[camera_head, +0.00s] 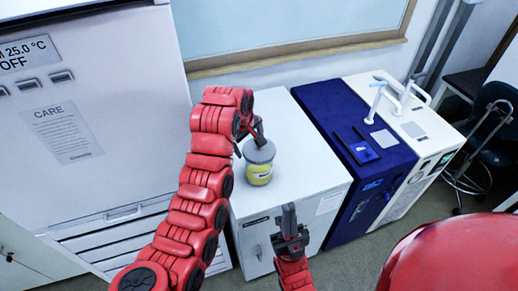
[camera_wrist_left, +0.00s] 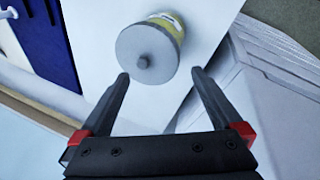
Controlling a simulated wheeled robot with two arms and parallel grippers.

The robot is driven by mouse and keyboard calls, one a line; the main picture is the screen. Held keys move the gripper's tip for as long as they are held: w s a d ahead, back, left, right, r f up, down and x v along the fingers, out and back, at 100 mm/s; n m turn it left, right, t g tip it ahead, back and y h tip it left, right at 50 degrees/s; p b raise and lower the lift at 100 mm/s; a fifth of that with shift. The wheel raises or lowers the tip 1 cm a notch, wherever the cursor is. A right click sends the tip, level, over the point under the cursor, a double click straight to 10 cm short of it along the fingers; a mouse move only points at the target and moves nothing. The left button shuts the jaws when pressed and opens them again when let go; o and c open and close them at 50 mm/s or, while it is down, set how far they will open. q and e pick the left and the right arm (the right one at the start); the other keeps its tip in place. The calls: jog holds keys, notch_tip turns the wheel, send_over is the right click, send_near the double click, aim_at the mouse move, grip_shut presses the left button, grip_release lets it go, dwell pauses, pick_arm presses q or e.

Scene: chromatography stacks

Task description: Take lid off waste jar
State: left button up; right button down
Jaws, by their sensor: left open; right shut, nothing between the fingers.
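The waste jar (camera_head: 259,174) is a small yellow jar with a label, standing upright on a white cabinet top. Its grey lid (camera_head: 259,151) sits on the jar. In the left wrist view the round lid (camera_wrist_left: 140,44) with its small centre knob (camera_wrist_left: 144,61) faces the camera, and a strip of the yellow jar (camera_wrist_left: 168,22) shows behind it. My left gripper (camera_wrist_left: 160,75) is open, its fingertips near the lid's edge on either side, with nothing held. My right gripper (camera_head: 289,207) is shut and empty, in front of the cabinet.
The white cabinet top (camera_head: 300,165) around the jar is clear. A blue unit (camera_head: 340,112) and a white machine with a tap (camera_head: 415,125) stand to the right. A tall white appliance (camera_head: 95,110) stands at the left. A window sill (camera_head: 290,55) runs behind.

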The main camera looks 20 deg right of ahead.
aim_at(253, 152)
pick_arm(q)
jog(key=shift+f+p, duration=0.1)
jog(key=shift+p, duration=0.2)
jog(key=p+x, duration=0.3)
jog(key=x, duration=0.1)
jog(key=shift+d, duration=0.2)
jog(key=shift+w+f, duration=0.1)
jog(key=shift+f, duration=0.35)
jog(key=c, duration=1.1)
